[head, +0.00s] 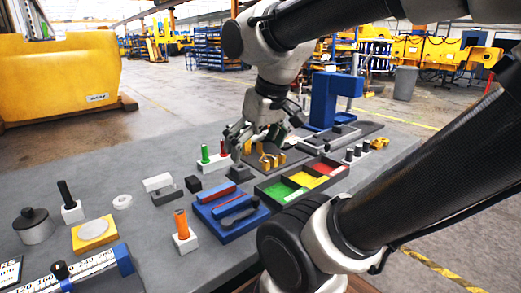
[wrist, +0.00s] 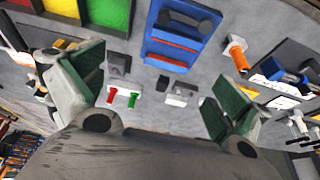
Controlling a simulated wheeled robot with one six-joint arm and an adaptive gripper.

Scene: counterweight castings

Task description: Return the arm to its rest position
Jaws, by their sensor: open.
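My gripper (head: 252,135) hangs from my arm above the middle of the grey workbench (head: 150,135), near the green and red plug gauges and the yellow clamp-like parts. In the wrist view my gripper (wrist: 155,105) shows its two green-padded fingers spread wide apart with nothing held between them. The bench top, with a green and a red pin (wrist: 122,97) in a white block, shows beyond and between the fingers. My arm is bent over the bench and hides part of its right side.
A blue tray (head: 232,215) and a tray with green, yellow and red compartments (head: 302,179) lie on the bench. A blue press-like stand (head: 330,102) rises behind the gripper. An orange-handled pin (head: 182,225) stands in front. A yellow casting (head: 60,75) stands beyond the bench.

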